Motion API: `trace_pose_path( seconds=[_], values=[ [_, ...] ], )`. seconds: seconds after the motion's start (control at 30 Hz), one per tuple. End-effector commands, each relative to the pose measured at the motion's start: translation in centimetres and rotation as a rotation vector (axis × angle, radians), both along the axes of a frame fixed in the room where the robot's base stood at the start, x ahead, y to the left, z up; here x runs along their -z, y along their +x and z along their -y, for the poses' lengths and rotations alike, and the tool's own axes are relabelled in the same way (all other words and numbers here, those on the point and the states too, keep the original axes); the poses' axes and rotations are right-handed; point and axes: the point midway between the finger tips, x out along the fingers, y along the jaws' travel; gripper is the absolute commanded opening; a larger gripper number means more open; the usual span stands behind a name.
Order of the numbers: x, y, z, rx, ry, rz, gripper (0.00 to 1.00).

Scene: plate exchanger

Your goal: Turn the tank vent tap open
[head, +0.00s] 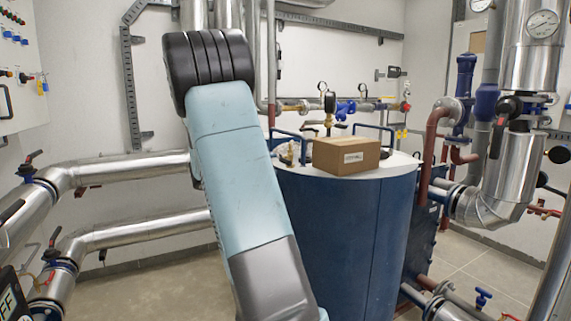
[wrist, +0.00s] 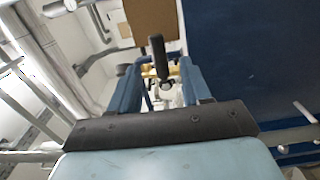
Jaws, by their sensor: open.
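The blue tank (head: 340,235) stands in the middle of the head view, and its blue side (wrist: 250,60) fills the right of the wrist view. In the wrist view, a tap with a black lever handle (wrist: 157,48) and a brass body shows between and beyond my fingers. My gripper (wrist: 161,66) is open, with one blue finger on either side of the tap. I cannot tell whether a finger touches it. A small brass fitting (head: 288,153) shows on the tank top in the head view, beside my arm. My gripper is hidden in the head view.
A cardboard box (head: 346,156) sits on the tank top, close to the fitting. Blue bar handles (head: 373,128) rise from the tank lid. Silver insulated pipes (head: 125,168) run at left, and more pipework with a gauge (head: 542,24) stands at right.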

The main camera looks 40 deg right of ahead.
Motion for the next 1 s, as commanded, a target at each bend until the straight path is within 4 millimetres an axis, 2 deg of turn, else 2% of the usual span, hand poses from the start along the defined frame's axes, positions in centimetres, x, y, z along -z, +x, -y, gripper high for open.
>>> trace_pose_path(
  seconds=[0.2, 0.4, 0.83, 1.0],
  values=[
    [0.0, -1.0, 3.6, 0.002, 0.000, 0.000, 0.48],
    [0.0, -1.4, 5.7, 0.001, 0.001, 0.000, 0.48],
    [0.0, -1.5, 6.3, -0.002, 0.001, 0.000, 0.48],
    [0.0, -1.5, 6.3, -0.002, 0.001, 0.000, 0.32]
  ],
)
